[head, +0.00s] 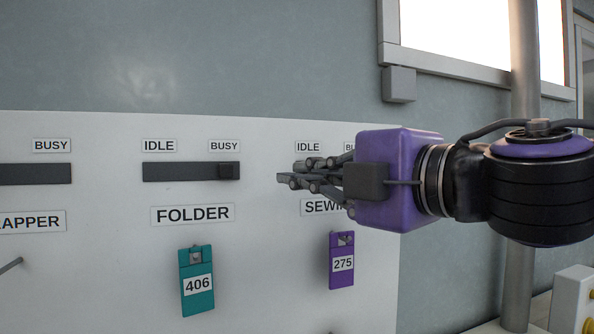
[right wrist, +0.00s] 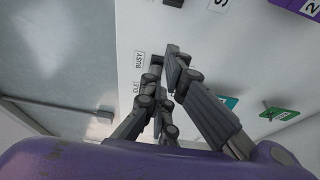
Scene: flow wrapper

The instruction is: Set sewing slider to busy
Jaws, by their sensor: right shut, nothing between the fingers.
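The sewing slider is hidden behind my right gripper in the head view, so its handle position cannot be told there. Its IDLE label (head: 308,147) shows above the fingers, and the SEWING label (head: 322,207) is partly covered below. In the right wrist view a dark piece (right wrist: 173,3) at the top edge, in line with the slider row, may be part of it. My right gripper (head: 284,177) is shut and empty, fingers pointing left, in front of the panel between the folder and sewing sliders. It also shows in the right wrist view (right wrist: 172,52). My left gripper is not in view.
The white panel (head: 110,280) carries the folder slider (head: 183,171), its handle (head: 229,171) under BUSY, and another slider track (head: 35,174) at left. A teal tag (head: 197,282) and purple tag (head: 341,260) hang below. A grey pole (head: 525,60) stands at right.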

